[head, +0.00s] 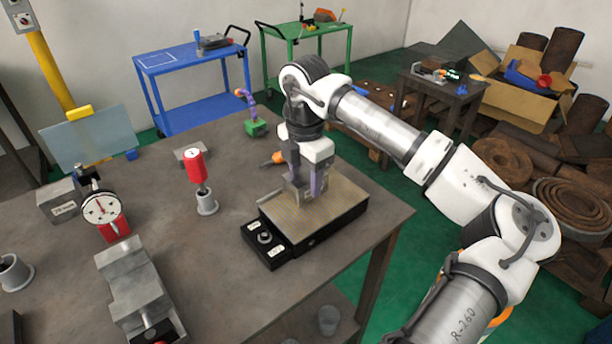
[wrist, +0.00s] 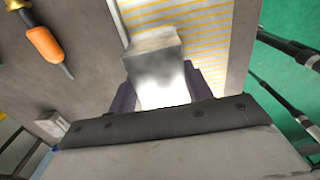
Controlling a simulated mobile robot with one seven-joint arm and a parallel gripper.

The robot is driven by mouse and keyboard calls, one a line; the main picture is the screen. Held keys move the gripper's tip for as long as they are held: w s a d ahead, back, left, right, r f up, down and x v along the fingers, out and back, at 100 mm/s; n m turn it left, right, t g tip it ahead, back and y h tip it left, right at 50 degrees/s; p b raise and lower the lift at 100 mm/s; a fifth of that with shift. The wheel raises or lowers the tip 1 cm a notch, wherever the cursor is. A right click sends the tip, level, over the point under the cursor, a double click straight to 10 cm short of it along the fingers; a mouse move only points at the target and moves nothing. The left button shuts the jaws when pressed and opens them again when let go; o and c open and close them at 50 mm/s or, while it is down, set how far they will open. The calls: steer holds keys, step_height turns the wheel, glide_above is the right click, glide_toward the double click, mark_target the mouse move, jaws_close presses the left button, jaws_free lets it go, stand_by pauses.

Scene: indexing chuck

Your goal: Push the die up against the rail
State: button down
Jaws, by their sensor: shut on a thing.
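A plain grey metal block, which I take to be the die (wrist: 157,65), sits between the two fingers of my gripper (wrist: 160,92) in the wrist view. My gripper is shut on it. In the head view my gripper (head: 306,192) points down over the far left part of the chuck's yellow-striped plate (head: 335,198); the die is mostly hidden there by the fingers. The striped plate also shows in the wrist view (wrist: 190,15), beside and beyond the die. I cannot tell whether the die touches the plate. I cannot make out the rail clearly.
The chuck's black front block (head: 265,238) faces the table's front. An orange-handled tool (head: 275,159) lies behind the chuck. A dial gauge (head: 101,210) and a vise (head: 132,285) are further left.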

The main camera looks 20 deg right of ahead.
steer(key=c, duration=0.6)
jaws_free()
steer(key=shift+o, duration=0.2)
step_height(320, 180, up, 14)
steer(key=b, duration=0.2)
